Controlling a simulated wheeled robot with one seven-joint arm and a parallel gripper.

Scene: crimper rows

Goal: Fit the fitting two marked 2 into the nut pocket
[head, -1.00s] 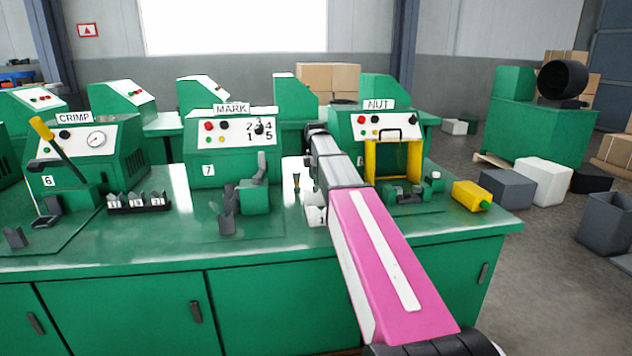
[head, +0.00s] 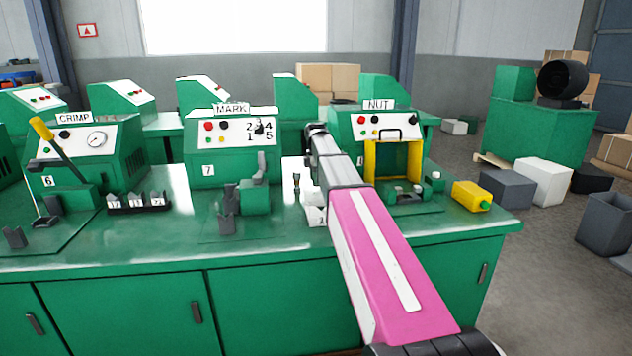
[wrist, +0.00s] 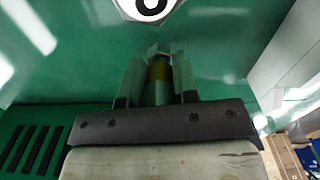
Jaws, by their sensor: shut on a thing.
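In the head view my arm covers the gripper, beside the left of the NUT machine. The NUT machine (head: 343,131) is green with a yellow frame (head: 370,165) and a dark low fixture in front. I cannot make out the pocket clearly. A dark rack (head: 140,209) between the CRIMP and MARK machines holds several small pale numbered pieces.
The MARK machine (head: 200,150) stands left of my arm, the CRIMP machine (head: 132,160) farther left. White holders (head: 314,212) stand close beside my arm.

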